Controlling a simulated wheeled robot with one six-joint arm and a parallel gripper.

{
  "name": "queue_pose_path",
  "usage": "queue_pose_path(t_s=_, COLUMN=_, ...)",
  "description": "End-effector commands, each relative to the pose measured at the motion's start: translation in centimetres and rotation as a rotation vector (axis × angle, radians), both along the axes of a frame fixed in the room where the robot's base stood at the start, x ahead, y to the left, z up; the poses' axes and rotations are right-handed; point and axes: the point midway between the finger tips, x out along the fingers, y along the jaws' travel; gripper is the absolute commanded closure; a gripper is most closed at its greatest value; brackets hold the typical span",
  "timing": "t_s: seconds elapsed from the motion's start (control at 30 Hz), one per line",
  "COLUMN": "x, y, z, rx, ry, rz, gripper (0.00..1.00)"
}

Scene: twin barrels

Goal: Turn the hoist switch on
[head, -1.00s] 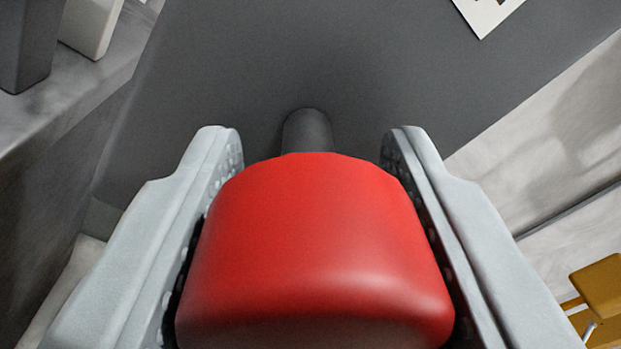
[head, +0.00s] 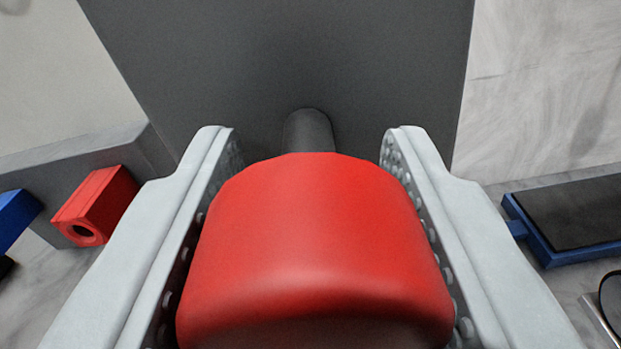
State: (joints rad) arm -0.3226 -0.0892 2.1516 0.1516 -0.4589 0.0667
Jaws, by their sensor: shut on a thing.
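A large red knob (head: 315,250) fills the lower middle of the head view. It sits on a short dark stem (head: 308,131) that comes out of a dark grey panel (head: 290,60). This looks like the hoist switch's handle; no label shows. My gripper (head: 308,150) has one pale grey finger on each side of the knob and is shut on it. The fingers' studded inner faces lie along the knob's sides. The knob's underside is hidden.
At left, a red block with a round hole (head: 97,205) and a blue block (head: 15,218) stand by a grey ledge (head: 70,170). At right, a blue-framed dark tray (head: 575,215) lies on a marbled surface, with a partly seen dark round item (head: 610,300) near it.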

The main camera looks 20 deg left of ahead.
Motion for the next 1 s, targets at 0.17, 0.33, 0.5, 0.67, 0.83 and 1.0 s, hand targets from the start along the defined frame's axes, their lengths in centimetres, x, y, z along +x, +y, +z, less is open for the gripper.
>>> queue_pose_path(t_s=0.17, x=0.01, y=-0.04, z=-0.06, rx=0.159, ry=0.047, rz=-0.001, gripper=0.83)
queue_pose_path(t_s=0.33, x=0.0, y=-0.04, z=-0.06, rx=0.3, ry=0.087, rz=-0.001, gripper=0.83)
queue_pose_path(t_s=0.5, x=0.0, y=-0.04, z=-0.08, rx=0.416, ry=0.121, rz=-0.002, gripper=0.83)
queue_pose_path(t_s=0.67, x=-0.01, y=-0.03, z=-0.09, rx=0.497, ry=0.144, rz=-0.001, gripper=0.83)
queue_pose_path(t_s=0.83, x=-0.01, y=-0.02, z=-0.1, rx=0.55, ry=0.16, rz=-0.002, gripper=0.83)
queue_pose_path(t_s=1.0, x=-0.01, y=-0.02, z=-0.12, rx=0.574, ry=0.167, rz=-0.002, gripper=0.83)
